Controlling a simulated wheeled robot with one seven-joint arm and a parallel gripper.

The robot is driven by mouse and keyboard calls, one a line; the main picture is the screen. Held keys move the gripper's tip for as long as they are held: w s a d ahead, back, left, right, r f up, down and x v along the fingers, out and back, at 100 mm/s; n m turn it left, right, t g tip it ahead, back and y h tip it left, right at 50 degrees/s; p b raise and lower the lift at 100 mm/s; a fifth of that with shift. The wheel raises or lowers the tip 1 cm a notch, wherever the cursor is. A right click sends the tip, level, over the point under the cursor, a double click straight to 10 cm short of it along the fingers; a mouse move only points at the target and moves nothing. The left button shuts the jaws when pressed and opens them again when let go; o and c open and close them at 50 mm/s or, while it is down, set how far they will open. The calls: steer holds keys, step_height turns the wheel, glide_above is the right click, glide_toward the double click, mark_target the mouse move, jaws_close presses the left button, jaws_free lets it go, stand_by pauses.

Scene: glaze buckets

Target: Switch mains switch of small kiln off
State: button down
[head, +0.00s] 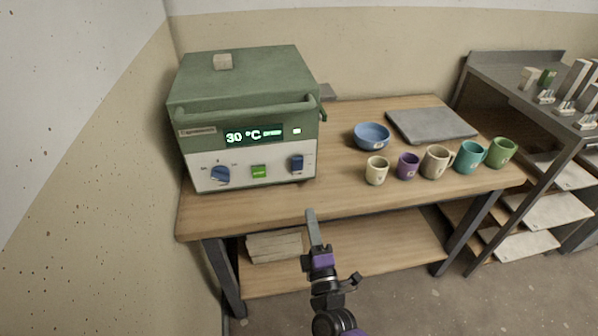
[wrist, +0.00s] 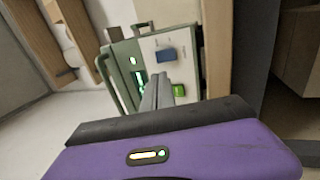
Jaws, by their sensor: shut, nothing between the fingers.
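The small kiln (head: 245,120) is a green box with a white front panel, standing at the left end of the wooden table. Its display is lit and reads 30 °C. The panel carries a blue rotary knob (head: 220,175), a green lit button (head: 258,171) and a blue switch (head: 297,163) at the right; their labels are too small to read. In the wrist view the kiln appears turned sideways, with the blue switch (wrist: 166,54) and green button (wrist: 178,90) beyond my fingers. My gripper (head: 310,213) is shut and empty, in front of the table edge, apart from the kiln.
A blue bowl (head: 371,136), several mugs (head: 408,166) and a grey slab (head: 432,125) are on the table (head: 340,195) right of the kiln. A wall (head: 90,150) is close on the left. A shelf rack (head: 530,75) stands at the right.

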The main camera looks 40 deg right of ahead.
mark_target(299, 162)
stand_by(0.3)
steer(key=b+x, duration=0.1)
steer(key=x, duration=1.3)
steer(key=shift+s+f+b, duration=0.1)
steer(key=shift+b, duration=0.3)
steer(key=shift+d, duration=0.1)
steer(key=p, duration=0.2)
steer(key=r+p, duration=0.1)
steer(key=shift+w+d+g+p, duration=0.1)
steer(key=shift+w+g+p, duration=0.1)
steer(key=shift+g+p, duration=0.15)
steer(key=shift+f, duration=0.3)
